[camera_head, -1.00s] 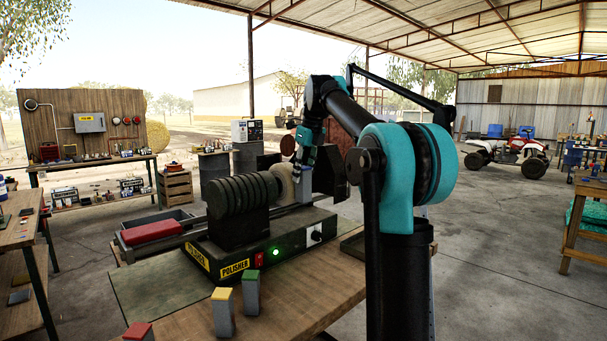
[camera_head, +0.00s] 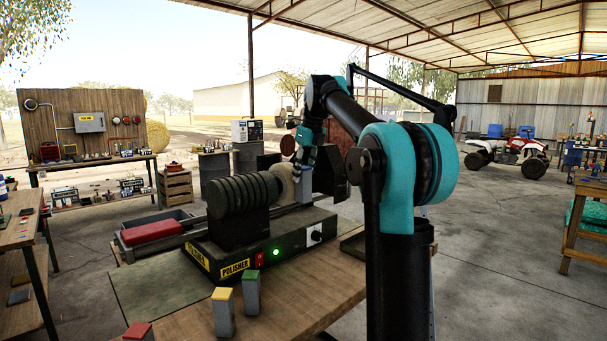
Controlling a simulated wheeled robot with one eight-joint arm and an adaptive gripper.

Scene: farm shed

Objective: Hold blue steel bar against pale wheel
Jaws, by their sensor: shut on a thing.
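The pale wheel (camera_head: 284,184) is a cream disc on the right end of the dark polisher (camera_head: 262,244), beside a stack of dark ribbed discs. My gripper (camera_head: 299,172) is at the wheel's upper right, with my arm reaching down to it from above. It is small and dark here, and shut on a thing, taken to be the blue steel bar.
A green light glows on the polisher's front. Blocks with yellow (camera_head: 222,312), green (camera_head: 251,294) and red tops stand on the near bench. Dark guard plates stand behind the wheel.

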